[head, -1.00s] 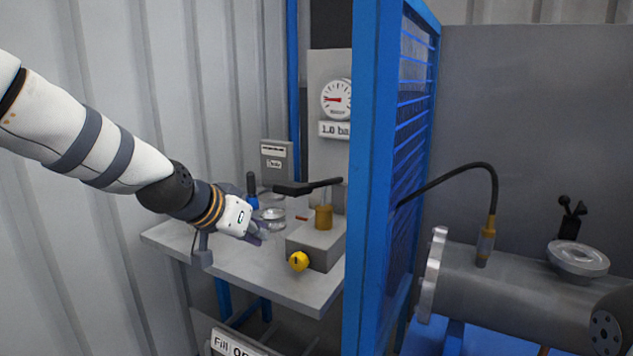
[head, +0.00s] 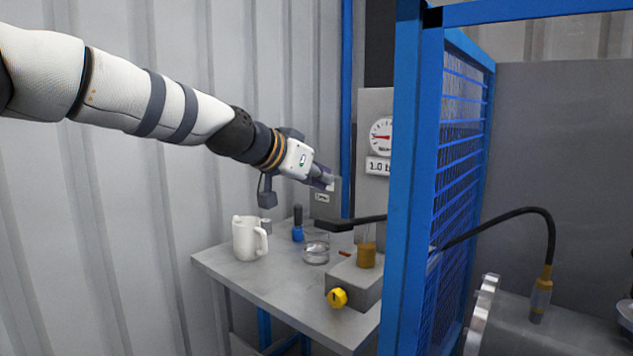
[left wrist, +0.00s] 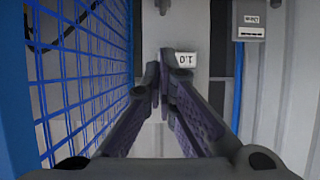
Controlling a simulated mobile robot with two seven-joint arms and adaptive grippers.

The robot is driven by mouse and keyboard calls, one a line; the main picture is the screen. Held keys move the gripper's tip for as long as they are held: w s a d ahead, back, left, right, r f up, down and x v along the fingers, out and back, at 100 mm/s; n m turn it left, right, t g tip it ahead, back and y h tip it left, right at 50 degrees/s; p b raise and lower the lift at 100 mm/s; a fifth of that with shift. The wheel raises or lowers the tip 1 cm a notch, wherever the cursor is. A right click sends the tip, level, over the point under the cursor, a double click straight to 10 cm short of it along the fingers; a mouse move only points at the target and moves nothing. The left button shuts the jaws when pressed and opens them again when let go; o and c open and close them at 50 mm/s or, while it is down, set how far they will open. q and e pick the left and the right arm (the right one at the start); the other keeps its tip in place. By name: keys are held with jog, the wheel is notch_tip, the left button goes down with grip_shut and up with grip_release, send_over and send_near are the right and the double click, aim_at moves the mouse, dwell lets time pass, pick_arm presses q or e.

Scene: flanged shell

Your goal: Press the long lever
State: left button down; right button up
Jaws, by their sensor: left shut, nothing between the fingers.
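The long lever (head: 350,222) is a dark bar with a thick grip at its left end. It lies roughly level above the grey pump block (head: 355,283), by the brass cylinder (head: 366,255). My left gripper (head: 328,180) is shut and empty, above the lever's grip and apart from it in the head view. Its closed fingers (left wrist: 164,58) fill the middle of the left wrist view, where I cannot make out the lever. The lever's right end is partly hidden behind the blue frame post. My right gripper is not in view.
A blue mesh guard (head: 465,150) with a thick post stands right of the bench (head: 270,295). A white mug (head: 248,238), a glass beaker (head: 316,248) and a yellow knob (head: 337,298) are near the lever. A pressure gauge (head: 381,136) is behind.

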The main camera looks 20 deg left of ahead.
pick_arm(q)
jog(key=b, duration=0.1)
send_over(334, 221)
jog(key=w, duration=0.1)
jog(key=f, duration=0.4)
jog(key=shift+d, duration=0.25)
jog(key=shift+s+a+f, duration=0.15)
jog(key=shift+s+f, duration=0.3)
jog(key=shift+f, duration=0.2)
jog(key=shift+s+f, duration=0.25)
jog(key=shift+f, duration=0.4)
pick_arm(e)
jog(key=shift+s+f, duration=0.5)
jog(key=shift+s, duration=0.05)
